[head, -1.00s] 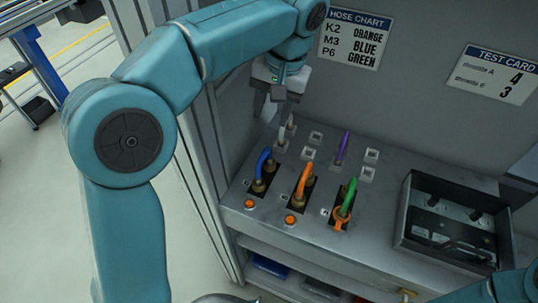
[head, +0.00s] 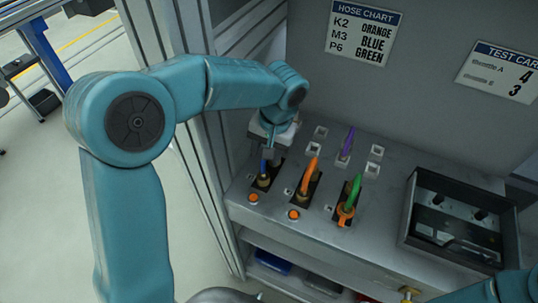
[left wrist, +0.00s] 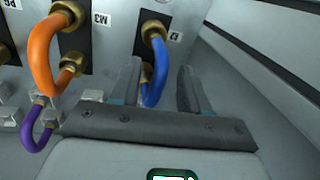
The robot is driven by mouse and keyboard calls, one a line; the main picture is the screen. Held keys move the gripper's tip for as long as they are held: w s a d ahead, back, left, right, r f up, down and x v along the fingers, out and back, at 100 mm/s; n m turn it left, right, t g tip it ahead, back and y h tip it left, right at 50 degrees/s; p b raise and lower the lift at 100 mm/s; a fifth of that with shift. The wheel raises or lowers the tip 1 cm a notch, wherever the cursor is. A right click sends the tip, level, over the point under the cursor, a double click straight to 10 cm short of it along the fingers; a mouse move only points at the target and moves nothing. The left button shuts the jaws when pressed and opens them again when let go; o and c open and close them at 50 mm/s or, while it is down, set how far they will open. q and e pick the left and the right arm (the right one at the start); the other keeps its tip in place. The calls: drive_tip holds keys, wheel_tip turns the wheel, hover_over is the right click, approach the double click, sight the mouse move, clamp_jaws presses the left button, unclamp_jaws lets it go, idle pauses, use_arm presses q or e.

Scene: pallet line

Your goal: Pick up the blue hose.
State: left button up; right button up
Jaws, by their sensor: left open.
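The blue hose (head: 263,167) is a short loop with brass ends at the left of the bench's row of hoses. In the head view my gripper hides much of it. My left gripper (head: 268,152) is open, pointing down over it. In the left wrist view the blue hose (left wrist: 161,62) runs down between the two spread fingers of the left gripper (left wrist: 162,88), nearer the left finger. I cannot tell whether that finger touches it. The hose's upper brass fitting sits in a black plate. My right gripper is out of view.
An orange hose (head: 309,172), a green hose (head: 354,191) and a purple hose (head: 347,141) stand to the right. A metal tray (head: 412,215) lies farther right. A hose chart (head: 363,33) hangs on the back panel. A grey post stands left of the bench.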

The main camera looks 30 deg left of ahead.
use_arm(q)
drive_tip(key=shift+s+f, duration=0.2)
drive_tip(key=shift+f, duration=0.2)
drive_tip(key=shift+w, duration=0.1)
drive_tip(key=shift+c, duration=0.6)
clamp_jaws()
drive_tip(key=shift+r, duration=0.15)
drive_tip(key=shift+r, duration=0.25)
wheel_tip(320, 180, up, 19)
drive_tip(key=p, duration=0.1)
